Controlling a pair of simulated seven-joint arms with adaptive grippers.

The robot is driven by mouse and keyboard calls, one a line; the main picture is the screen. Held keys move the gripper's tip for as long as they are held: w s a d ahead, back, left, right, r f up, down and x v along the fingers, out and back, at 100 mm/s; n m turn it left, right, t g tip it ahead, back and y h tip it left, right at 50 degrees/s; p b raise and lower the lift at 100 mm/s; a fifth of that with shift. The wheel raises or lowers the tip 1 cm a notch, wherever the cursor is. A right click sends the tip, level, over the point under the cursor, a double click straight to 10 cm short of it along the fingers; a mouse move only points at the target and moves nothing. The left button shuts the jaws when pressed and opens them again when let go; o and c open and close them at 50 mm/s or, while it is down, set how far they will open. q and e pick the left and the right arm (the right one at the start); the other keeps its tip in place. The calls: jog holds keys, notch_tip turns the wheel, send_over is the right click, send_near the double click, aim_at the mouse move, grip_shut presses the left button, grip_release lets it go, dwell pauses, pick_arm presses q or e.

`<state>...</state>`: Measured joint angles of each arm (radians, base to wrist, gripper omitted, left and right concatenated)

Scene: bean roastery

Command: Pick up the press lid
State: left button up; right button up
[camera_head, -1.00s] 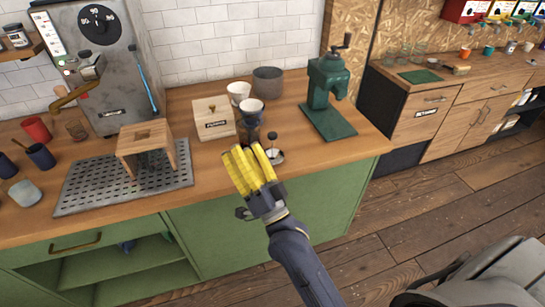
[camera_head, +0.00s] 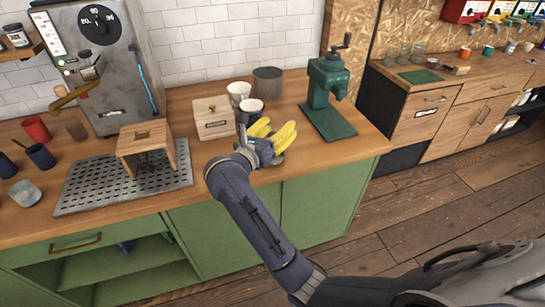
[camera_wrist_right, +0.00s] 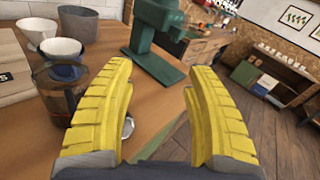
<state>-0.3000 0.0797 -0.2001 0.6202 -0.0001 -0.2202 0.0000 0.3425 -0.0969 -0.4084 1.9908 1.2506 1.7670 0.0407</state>
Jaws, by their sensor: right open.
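My right gripper (camera_head: 279,122) is open and empty, its yellow fingers over the counter's right part, in front of the cups. In the right wrist view its two fingers (camera_wrist_right: 158,65) are spread wide apart. The press lid is mostly hidden behind the gripper in the head view. A small silvery rim (camera_wrist_right: 128,127), likely the lid, shows beside the left finger in the right wrist view. The glass press jug (camera_wrist_right: 58,98) stands left of the fingers there, partly covered by one. My left gripper is not in view.
A wooden box (camera_head: 214,118), white cup (camera_head: 238,90) and grey pot (camera_head: 267,80) stand behind. The green grinder (camera_head: 328,95) stands to the right. A wooden stand (camera_head: 147,135) sits on the perforated tray (camera_head: 85,190). Bare counter lies between box and tray.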

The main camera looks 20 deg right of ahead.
aim_at(272, 134)
jog(key=w+a+f+m+g+y, duration=0.1)
jog(key=w+a+f+y, duration=0.2)
jog(key=a+f+y, duration=0.1)
jog(key=shift+s+d+x, duration=0.1)
jog(key=shift+s+x, duration=0.05)
jog(key=shift+x, duration=1.65)
jog(key=shift+s+d+x, duration=0.15)
jog(key=shift+x, duration=1.65)
jog(key=shift+f, duration=0.15)
jog(key=shift+a, duration=0.1)
grip_shut()
